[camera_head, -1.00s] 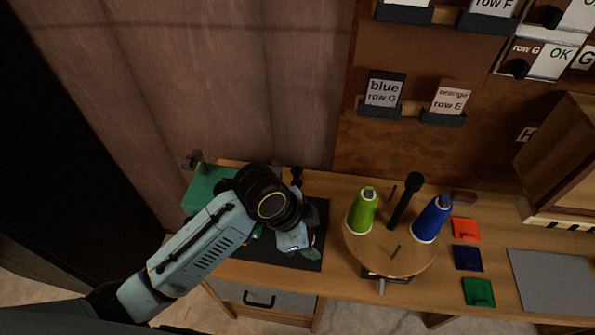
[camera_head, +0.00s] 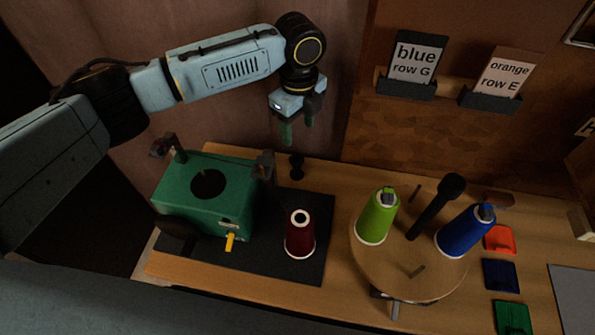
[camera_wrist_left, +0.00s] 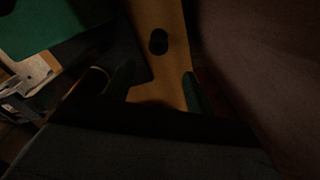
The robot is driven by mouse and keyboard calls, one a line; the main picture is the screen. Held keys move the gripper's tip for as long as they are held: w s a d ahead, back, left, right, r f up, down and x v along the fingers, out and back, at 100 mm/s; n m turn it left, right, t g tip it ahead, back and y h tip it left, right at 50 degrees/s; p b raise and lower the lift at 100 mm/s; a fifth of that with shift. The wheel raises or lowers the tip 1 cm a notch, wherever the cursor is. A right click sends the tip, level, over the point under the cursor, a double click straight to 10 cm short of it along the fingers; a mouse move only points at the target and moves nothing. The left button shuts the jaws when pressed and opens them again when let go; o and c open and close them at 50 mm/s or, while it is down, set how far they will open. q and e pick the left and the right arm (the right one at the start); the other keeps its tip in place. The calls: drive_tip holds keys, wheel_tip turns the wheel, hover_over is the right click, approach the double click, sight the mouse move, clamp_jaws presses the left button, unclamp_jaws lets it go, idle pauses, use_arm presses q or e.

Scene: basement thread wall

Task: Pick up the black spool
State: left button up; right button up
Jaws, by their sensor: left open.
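The small black spool (camera_head: 297,166) stands on the wooden table near the back wall, just behind the dark mat. It also shows in the left wrist view (camera_wrist_left: 158,41) as a dark round shape on the wood. My left gripper (camera_head: 298,124) is open and empty, with its green-tipped fingers pointing down above the black spool and apart from it. In the left wrist view my two fingers (camera_wrist_left: 156,88) are spread, with the spool beyond the gap between them. My right gripper is not in view.
A green machine (camera_head: 205,200) with a yellow lever stands left on the dark mat (camera_head: 262,262), beside a dark red cone spool (camera_head: 300,238). Right, a round wooden stand (camera_head: 385,276) holds green (camera_head: 376,217) and blue (camera_head: 464,232) cones and a black post (camera_head: 435,207).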

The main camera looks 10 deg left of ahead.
use_arm(q)
hover_over(296, 162)
drive_tip(key=f, duration=0.5)
drive_tip(key=f+b, duration=0.1)
drive_tip(key=f, duration=0.2)
drive_tip(key=shift+s+d+f, duration=0.1)
drive_tip(key=shift+s+d, duration=0.1)
drive_tip(key=shift+d, duration=0.1)
drive_tip(key=f, duration=0.4)
drive_tip(key=shift+s+a+f, duration=0.1)
drive_tip(key=shift+a+f, duration=0.05)
drive_tip(key=shift+a, duration=0.1)
drive_tip(key=shift+f+b, duration=0.3)
drive_tip(key=shift+f, duration=0.15)
drive_tip(key=shift+c, duration=0.9)
drive_tip(key=c, duration=0.8)
drive_tip(key=shift+r, duration=0.3)
drive_tip(key=shift+c, duration=0.2)
wheel_tip(296, 162, up, 10)
drive_tip(key=p, duration=0.1)
drive_tip(key=shift+f, duration=0.25)
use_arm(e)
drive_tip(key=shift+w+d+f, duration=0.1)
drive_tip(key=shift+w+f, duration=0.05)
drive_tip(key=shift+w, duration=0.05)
